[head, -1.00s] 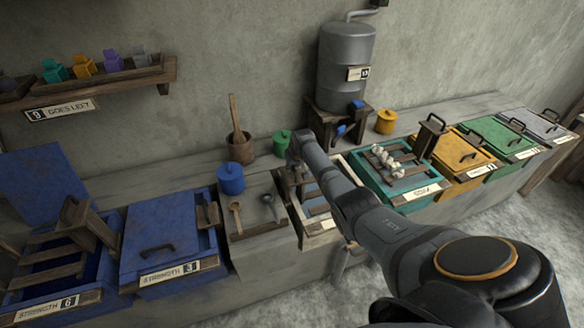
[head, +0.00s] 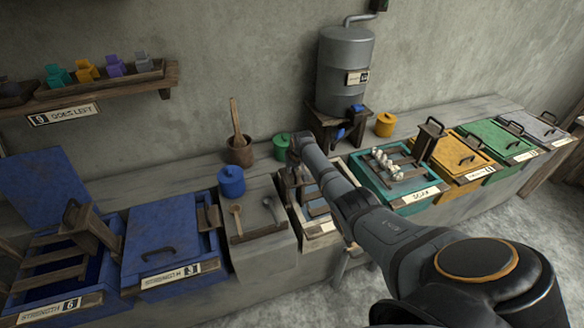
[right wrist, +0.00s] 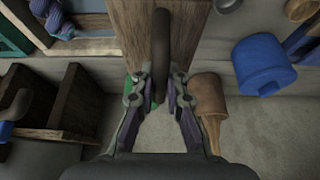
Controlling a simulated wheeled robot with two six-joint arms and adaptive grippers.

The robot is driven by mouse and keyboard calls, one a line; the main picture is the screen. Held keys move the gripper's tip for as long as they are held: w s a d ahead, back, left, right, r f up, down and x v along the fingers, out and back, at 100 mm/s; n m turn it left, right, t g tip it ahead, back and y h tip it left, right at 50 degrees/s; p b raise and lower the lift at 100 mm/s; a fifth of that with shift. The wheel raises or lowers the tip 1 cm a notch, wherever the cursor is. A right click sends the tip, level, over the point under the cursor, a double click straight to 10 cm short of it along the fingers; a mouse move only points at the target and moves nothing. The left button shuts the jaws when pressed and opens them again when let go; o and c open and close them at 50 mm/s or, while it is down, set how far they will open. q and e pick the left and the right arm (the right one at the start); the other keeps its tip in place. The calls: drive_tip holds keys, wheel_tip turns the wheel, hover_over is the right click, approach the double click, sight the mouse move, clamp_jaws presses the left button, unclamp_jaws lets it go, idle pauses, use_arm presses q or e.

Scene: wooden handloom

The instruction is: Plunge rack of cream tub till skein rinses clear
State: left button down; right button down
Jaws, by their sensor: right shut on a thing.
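The cream tub (head: 347,222) stands in the middle of the bench in the head view, with pale walls and bluish liquid inside. My right arm crosses in front of it and hides much of it. In the right wrist view my right gripper (right wrist: 160,92) is shut on the dark curved handle (right wrist: 161,45) on the rack's wooden upright (right wrist: 133,40). A blue-purple twisted skein (right wrist: 54,17) shows at the upper left, beside a slat; most of it is out of frame. I cannot tell how deep the rack sits. My left gripper is not in view.
A blue pot (head: 231,181), a green pot (head: 281,146) and a brown pot with a stick (head: 239,152) stand close by. The teal tub (head: 415,200) is to the right. A grey tank (head: 344,70) on a wooden stand is behind. Blue tubs (head: 160,240) are left.

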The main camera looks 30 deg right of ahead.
wheel_tip(320, 180, down, 12)
drive_tip(key=b, duration=0.9)
drive_tip(key=shift+s+f+b, duration=0.1)
drive_tip(key=shift+f+b, duration=0.05)
drive_tip(key=shift+b, duration=0.25)
drive_tip(key=shift+f, duration=0.15)
